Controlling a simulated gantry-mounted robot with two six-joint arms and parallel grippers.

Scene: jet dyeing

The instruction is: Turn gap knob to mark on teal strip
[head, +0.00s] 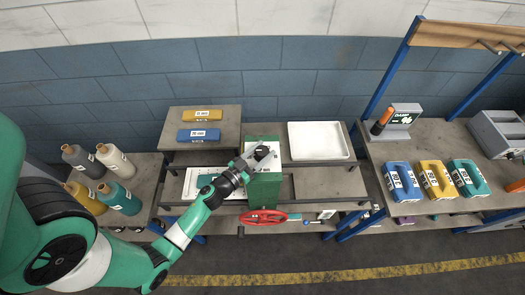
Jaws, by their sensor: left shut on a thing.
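A green machine housing (264,190) stands at the middle of the bench with a pale plate on its upper part. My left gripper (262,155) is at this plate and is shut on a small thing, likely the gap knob. The fingers hide the knob, so its pointer and mark cannot be read. My right gripper is not in view.
A red handwheel (264,218) sits low on the housing front. A yellow block (202,115) and a blue block (199,135) lie on the raised shelf. A white tray (318,142) is right of the housing. Several bottles (115,160) stand left; labelled blocks (436,179) stand right.

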